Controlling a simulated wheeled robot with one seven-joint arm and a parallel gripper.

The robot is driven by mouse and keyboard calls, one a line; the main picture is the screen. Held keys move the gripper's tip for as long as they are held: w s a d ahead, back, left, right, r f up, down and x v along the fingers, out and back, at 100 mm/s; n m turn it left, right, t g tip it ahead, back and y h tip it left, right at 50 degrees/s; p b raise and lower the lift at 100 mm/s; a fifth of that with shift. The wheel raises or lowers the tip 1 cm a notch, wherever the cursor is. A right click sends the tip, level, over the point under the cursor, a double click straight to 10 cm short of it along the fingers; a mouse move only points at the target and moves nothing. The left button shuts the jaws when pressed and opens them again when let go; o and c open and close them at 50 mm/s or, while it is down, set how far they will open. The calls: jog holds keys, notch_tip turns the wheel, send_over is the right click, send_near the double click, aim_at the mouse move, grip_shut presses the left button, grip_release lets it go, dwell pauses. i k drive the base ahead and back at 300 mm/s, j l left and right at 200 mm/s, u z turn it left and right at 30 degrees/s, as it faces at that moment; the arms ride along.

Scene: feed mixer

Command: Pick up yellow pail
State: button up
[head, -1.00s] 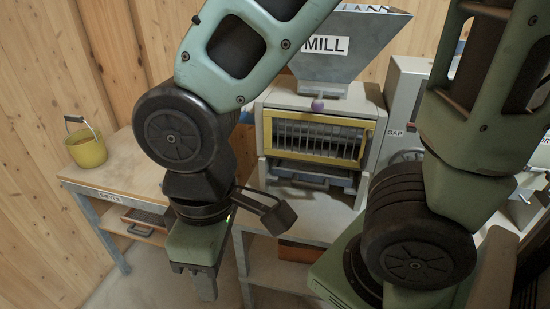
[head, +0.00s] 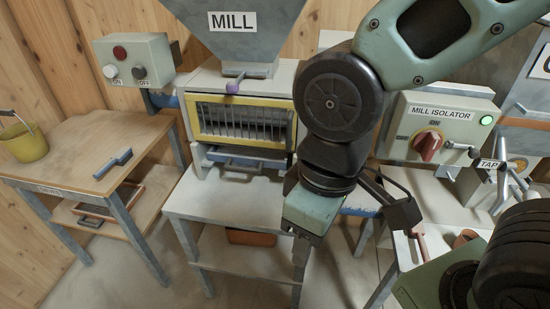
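The yellow pail (head: 24,143) stands upright on the left end of the wooden-topped bench (head: 85,150) at the far left. Its thin wire handle with a dark grip is raised, and the picture's left edge cuts part of it off. My gripper (head: 303,236) hangs pointing down right of centre, in front of the mill, far to the right of the pail and apart from it. I see no object in it, and I cannot tell whether its fingers are open or shut.
A blue brush (head: 114,163) lies on the bench. The mill (head: 240,118) stands on a table in the middle. A switch box (head: 135,60) is behind the bench. The mill isolator (head: 441,127) and tap (head: 490,164) are at right. Floor shows below the bench.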

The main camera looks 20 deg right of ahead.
aim_at(25, 141)
jog(key=j+z, duration=0.5)
jog(key=j, duration=0.8)
jog(key=u, duration=1.4)
jog(key=i+j, duration=0.25)
jog(key=i, duration=0.25)
jog(key=i+j+u, duration=0.15)
jog(key=i, duration=0.35)
jog(key=i+j, duration=0.3)
jog(key=i, duration=0.25)
jog(key=i+j+u, duration=0.15)
jog(key=i, duration=0.35)
jog(key=i+j, duration=0.15)
jog(key=i, duration=0.4)
jog(key=j+u, duration=0.05)
